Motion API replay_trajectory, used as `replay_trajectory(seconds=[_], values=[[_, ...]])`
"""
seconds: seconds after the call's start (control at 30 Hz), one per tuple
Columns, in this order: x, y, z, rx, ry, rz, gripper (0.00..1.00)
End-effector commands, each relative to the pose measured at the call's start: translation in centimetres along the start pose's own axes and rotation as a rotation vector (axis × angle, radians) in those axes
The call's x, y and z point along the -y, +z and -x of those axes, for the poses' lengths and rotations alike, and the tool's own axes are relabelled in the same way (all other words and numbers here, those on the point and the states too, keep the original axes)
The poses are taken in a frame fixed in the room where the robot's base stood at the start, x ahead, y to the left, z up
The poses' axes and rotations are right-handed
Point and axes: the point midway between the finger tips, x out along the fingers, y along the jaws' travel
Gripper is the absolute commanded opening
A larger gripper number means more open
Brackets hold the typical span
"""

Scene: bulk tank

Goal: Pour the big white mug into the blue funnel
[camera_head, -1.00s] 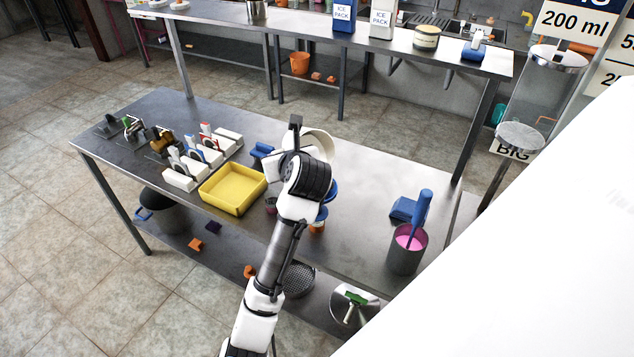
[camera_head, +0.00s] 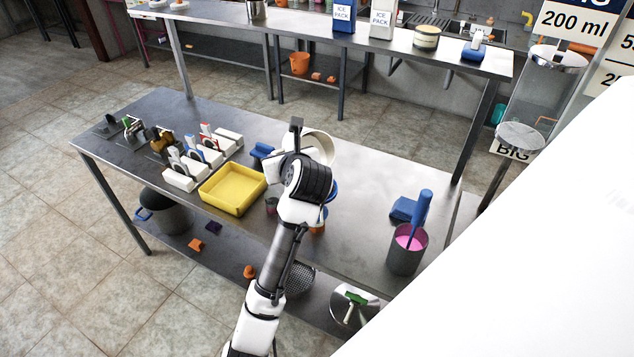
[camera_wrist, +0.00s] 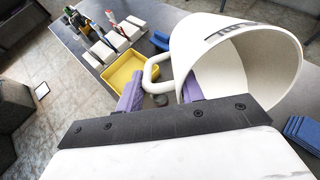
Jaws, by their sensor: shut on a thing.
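The big white mug (camera_wrist: 262,62) fills the upper right of the wrist view. It is tilted, with its wide mouth and bare white inner wall showing; no contents can be made out. My gripper (camera_wrist: 160,90) has its purple fingers at the handle side and is shut on the mug. In the head view only part of the mug (camera_head: 323,146) shows behind my wrist, above the table. A blue rounded rim (camera_head: 332,191), probably the blue funnel, peeks out beside my arm, mostly hidden. Whether the mug is right over it cannot be told.
A yellow tray (camera_head: 233,189) lies left of my arm, with several white-based holders (camera_head: 203,150) beyond it. A grey container of pink liquid (camera_head: 407,252) with a blue handle stands right, near a blue block (camera_head: 404,208). The table between my arm and that container is clear.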

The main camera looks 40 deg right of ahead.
Motion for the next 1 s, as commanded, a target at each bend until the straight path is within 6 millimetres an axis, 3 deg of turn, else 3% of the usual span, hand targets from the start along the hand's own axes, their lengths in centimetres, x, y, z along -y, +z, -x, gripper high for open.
replay_trajectory(seconds=[0.17, 0.5, 1.0], values=[[0.0, 0.3, 0.0, -0.007, 0.0, 0.001, 0.0], [0.1, 2.2, 0.0, -0.367, 0.011, 0.009, 0.0], [0.0, 2.6, -0.6, -0.478, 0.014, 0.008, 0.0]])
